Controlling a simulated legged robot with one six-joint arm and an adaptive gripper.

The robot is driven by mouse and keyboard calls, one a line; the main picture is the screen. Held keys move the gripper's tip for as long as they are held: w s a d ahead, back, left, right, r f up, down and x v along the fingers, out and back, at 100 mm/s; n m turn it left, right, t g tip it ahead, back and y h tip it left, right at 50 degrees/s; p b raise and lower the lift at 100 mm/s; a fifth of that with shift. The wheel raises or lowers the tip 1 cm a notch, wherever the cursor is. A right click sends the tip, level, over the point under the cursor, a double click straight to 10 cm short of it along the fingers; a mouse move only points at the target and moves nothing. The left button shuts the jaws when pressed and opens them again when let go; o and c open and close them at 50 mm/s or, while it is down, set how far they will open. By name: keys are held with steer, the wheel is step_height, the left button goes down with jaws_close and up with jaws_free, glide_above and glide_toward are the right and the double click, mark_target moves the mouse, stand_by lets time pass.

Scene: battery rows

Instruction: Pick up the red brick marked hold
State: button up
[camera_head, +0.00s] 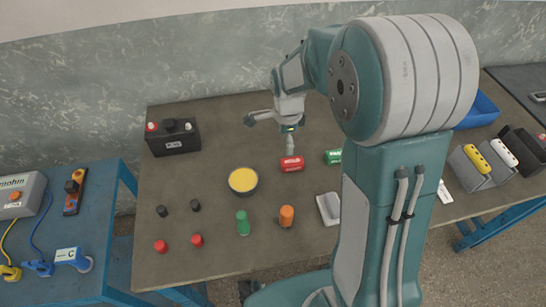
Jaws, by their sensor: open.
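A red brick (291,163) with small pale lettering lies on the brown table, near its middle. The lettering is too small to read. My gripper (270,134) is above the table, behind and slightly above the red brick in the picture. Its fingers are spread wide, one to the left and one pointing down close to the brick's far side. Nothing is between them. I cannot tell whether the lower finger touches the brick.
A green brick (333,156) lies right of the red one, partly near my arm. A black battery (173,137) stands at back left.

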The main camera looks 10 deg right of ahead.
mark_target(291, 161)
steer(key=shift+f, duration=0.45)
steer(key=d+f, duration=0.1)
steer(key=f, duration=0.1)
steer(key=d+f, duration=0.2)
steer(key=shift+f, duration=0.3)
steer(key=f, duration=0.1)
steer(key=a+f, duration=0.1)
steer(key=f, duration=0.3)
steer(key=shift+a, duration=0.25)
steer(key=shift+d+f, duration=0.2)
steer(key=shift+d, duration=0.65)
steer(key=shift+a, duration=0.1)
steer(key=c, duration=0.8)
steer(key=shift+a, duration=0.25)
steer(key=c, duration=0.4)
steer(key=shift+a, duration=0.25)
